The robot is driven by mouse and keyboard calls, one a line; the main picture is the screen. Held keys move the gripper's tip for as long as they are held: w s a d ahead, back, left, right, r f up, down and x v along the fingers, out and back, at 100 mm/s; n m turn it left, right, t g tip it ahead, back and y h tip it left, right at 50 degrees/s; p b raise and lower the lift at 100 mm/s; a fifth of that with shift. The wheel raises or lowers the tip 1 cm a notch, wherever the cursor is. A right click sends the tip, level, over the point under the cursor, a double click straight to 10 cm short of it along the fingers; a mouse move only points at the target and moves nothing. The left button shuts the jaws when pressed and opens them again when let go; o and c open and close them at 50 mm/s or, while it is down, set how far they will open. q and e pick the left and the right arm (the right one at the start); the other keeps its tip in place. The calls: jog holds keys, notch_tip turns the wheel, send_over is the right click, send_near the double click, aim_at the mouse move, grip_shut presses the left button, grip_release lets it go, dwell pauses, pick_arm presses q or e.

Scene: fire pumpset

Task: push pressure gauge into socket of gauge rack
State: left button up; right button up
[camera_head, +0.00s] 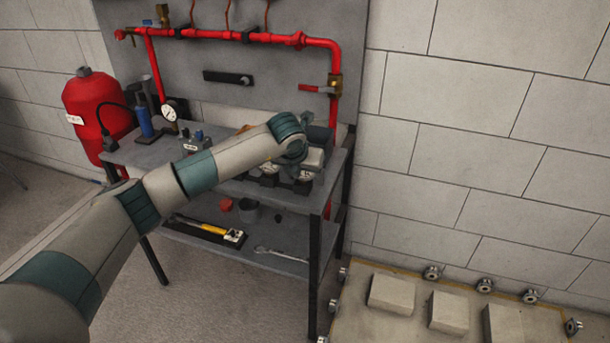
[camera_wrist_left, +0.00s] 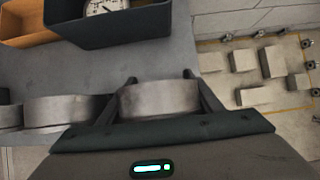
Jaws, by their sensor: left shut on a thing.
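In the left wrist view my left gripper (camera_wrist_left: 158,82) is shut on a silver, round-bodied pressure gauge (camera_wrist_left: 160,98). The gauge's face does not show there, and its lower end is hidden by the gripper body. Another silver gauge body (camera_wrist_left: 62,110) stands to its left. In the head view my left gripper is mostly hidden behind my wrist, over the right end of the workbench. White gauge faces (camera_head: 269,168) show there in a dark gauge rack (camera_head: 290,184) at the front edge. I cannot tell how deep the held gauge sits in its socket. My right gripper is not in view.
A dark bin (camera_wrist_left: 150,27) with a gauge (camera_wrist_left: 105,6) inside lies beyond the gripper, beside an orange bin (camera_wrist_left: 25,25). Red piping (camera_head: 250,37) runs along the back panel. The workbench (camera_head: 334,172) ends close to the right. Pale blocks (camera_head: 391,293) lie on the floor.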

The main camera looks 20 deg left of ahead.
pick_arm(q)
jog(key=o, duration=2)
jog(key=shift+r, duration=0.1)
jog(key=shift+s+r+p, duration=0.3)
jog(key=shift+r+p, duration=0.25)
jog(key=shift+p+v, duration=3.15)
jog(key=shift+v, duration=4.95)
jog(key=shift+s+f, duration=0.15)
